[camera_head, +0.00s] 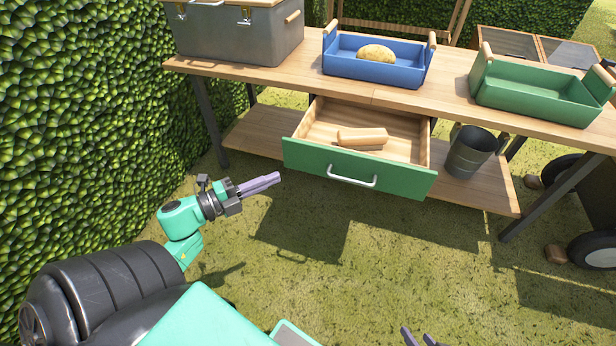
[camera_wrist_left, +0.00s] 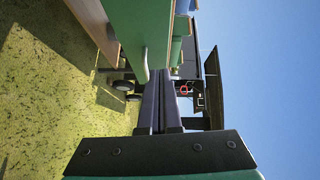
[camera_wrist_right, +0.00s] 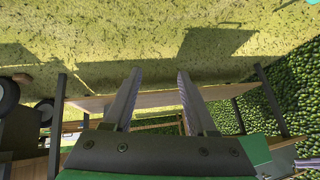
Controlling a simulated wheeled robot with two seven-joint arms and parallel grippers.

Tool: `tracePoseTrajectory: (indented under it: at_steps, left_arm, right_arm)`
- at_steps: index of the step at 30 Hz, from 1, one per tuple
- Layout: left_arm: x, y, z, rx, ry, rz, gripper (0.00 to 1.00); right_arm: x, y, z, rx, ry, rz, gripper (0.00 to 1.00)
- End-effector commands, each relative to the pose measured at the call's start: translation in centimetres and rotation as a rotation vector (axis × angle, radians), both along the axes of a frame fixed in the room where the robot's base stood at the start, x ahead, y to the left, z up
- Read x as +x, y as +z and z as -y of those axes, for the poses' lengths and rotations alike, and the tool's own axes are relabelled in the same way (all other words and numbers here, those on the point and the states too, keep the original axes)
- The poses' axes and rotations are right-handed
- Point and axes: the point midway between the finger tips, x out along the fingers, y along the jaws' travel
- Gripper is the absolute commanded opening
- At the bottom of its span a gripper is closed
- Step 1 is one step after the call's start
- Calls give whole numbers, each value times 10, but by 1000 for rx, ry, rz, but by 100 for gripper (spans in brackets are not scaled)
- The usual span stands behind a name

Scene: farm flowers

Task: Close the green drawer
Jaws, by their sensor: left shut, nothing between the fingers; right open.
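The green drawer (camera_head: 357,172) is pulled out from under the wooden table, with a silver handle (camera_head: 351,181) on its front. A light tan block-like object (camera_head: 362,138) lies inside it. My left gripper (camera_head: 278,178) is shut and empty, to the left of and in front of the drawer front, apart from it in the head view. In the left wrist view the shut fingers (camera_wrist_left: 168,88) point past the green drawer front (camera_wrist_left: 132,35). My right gripper (camera_wrist_right: 157,78) is open and empty; only its tips (camera_head: 420,337) show at the bottom edge of the head view.
On the wooden table (camera_head: 440,100) stand a grey toolbox (camera_head: 240,38), a blue crate (camera_head: 370,70) holding a potato-like object (camera_head: 376,53), and a green crate (camera_head: 535,92). A dark bucket (camera_head: 470,152) stands on the lower shelf. A hedge (camera_head: 80,120) rises at left. The grass in front is clear.

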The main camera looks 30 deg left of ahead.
Motion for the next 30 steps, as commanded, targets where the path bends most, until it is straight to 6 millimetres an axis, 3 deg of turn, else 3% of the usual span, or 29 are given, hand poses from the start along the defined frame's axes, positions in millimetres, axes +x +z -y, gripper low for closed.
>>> tracePoseTrajectory:
  at_steps: [1, 3, 7, 20, 24, 30]
  left_arm:
    - [-3, -4, 10, 45, -49, 33, 0]
    - [-5, 6, 19, 78, -86, 59, 0]
    - [4, 13, 26, 81, -94, 65, 0]
    - [83, 12, 71, 78, -90, 66, 0]
    - [107, 11, 63, 78, -87, 63, 0]
    - [119, 12, 60, 75, -86, 60, 0]
  right_arm:
    - [1, -4, -3, 15, 4, 15, 57]
    - [3, 7, -6, 26, 7, 27, 57]
    - [4, 10, -11, 44, 6, 50, 57]
    - [9, -6, -43, 195, -19, 241, 57]
    - [7, -11, -53, 258, -39, 318, 57]
    - [7, -11, -56, 282, -49, 349, 57]
